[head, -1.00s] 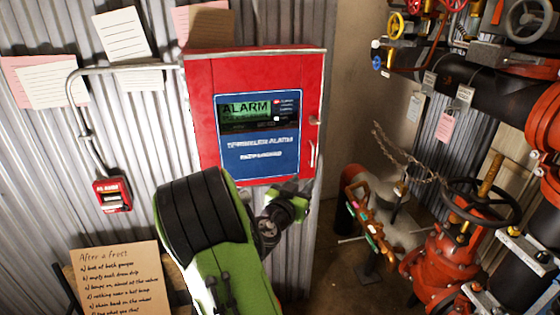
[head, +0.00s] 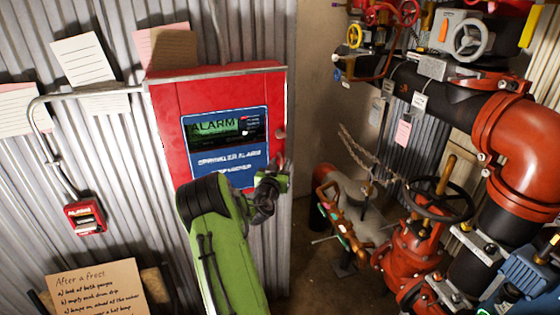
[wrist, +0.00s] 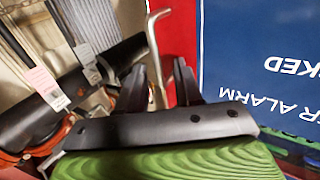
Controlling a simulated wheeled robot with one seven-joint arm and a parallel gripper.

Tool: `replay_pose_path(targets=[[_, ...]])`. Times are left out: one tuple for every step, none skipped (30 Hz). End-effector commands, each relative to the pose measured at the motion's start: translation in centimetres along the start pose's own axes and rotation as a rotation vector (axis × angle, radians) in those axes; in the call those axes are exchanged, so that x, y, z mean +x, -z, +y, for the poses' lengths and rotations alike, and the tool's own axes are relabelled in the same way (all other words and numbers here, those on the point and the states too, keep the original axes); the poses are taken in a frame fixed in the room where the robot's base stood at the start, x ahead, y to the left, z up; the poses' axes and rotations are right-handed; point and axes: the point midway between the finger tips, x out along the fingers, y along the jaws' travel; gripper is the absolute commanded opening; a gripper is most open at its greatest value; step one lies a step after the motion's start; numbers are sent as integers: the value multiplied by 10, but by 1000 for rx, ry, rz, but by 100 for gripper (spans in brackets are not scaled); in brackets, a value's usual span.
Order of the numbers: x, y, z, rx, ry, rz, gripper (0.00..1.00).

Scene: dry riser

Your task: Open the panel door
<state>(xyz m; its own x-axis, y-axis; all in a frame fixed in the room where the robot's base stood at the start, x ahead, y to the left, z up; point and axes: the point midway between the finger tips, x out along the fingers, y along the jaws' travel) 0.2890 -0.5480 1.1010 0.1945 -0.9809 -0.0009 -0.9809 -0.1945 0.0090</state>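The red alarm panel (head: 178,128) hangs on the corrugated wall, its door shut, with a blue label and a lit green ALARM screen. A round knob (head: 280,134) sits at the door's right edge. My gripper (head: 275,165) is at the door's lower right, where it hides the handle. In the wrist view the pale bent handle (wrist: 152,40) rises beside the red door edge. My gripper's dark fingers (wrist: 164,78) stand apart, with the handle's lower part seen between them. I cannot tell whether they touch it.
Red valves, a black handwheel (head: 432,200) and large pipes (head: 520,145) fill the right side. A small red alarm box (head: 86,217) and conduit are on the wall at left. A handwritten cardboard sign (head: 98,287) stands at lower left. Some floor shows right of the panel.

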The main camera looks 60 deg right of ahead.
Motion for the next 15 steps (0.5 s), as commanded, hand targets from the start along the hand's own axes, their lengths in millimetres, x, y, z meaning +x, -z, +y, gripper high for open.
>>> replay_pose_path(targets=[[2,0,0,-1,-1,1,35],[3,0,0,-1,-1,1,35],[3,0,0,-1,0,1,35],[3,0,0,-1,0,1,35],[3,0,0,-1,0,1,35],[3,-1,0,-1,0,0,35],[3,-1,0,-1,0,0,35],[2,-1,0,-1,0,0,33],[2,-1,0,-1,0,0,27],[2,-1,0,0,0,0,22],[2,-1,0,0,0,0,18],[2,-1,0,0,0,0,12],[2,-1,0,0,0,0,7],[2,-1,0,0,0,0,3],[2,-1,0,0,0,0,0]])
